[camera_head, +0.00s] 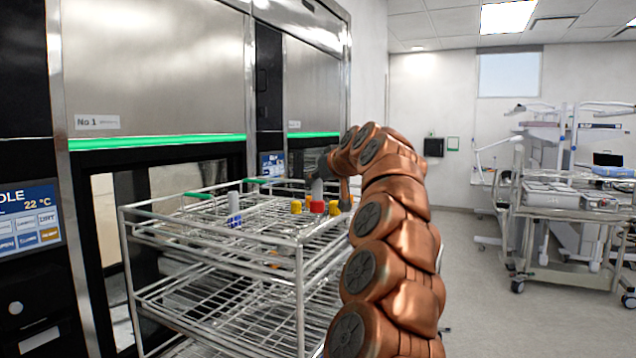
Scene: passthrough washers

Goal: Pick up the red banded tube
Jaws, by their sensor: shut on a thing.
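The red banded tube (317,206) stands upright at the right part of the rack's top level. It has a grey upper body and a red band low down. My gripper (320,180) comes down over it from the right and is shut on its grey upper part. The fingers are small and dark here, and my wrist partly covers them. I cannot tell whether the tube's foot touches the rack.
Yellow pieces (296,206) stand close on both sides of the tube. A blue banded grey tube (235,212) stands farther left on the wire rack (210,238). Washer doors (155,70) rise behind it. A loaded cart (565,210) is at right, with open floor between.

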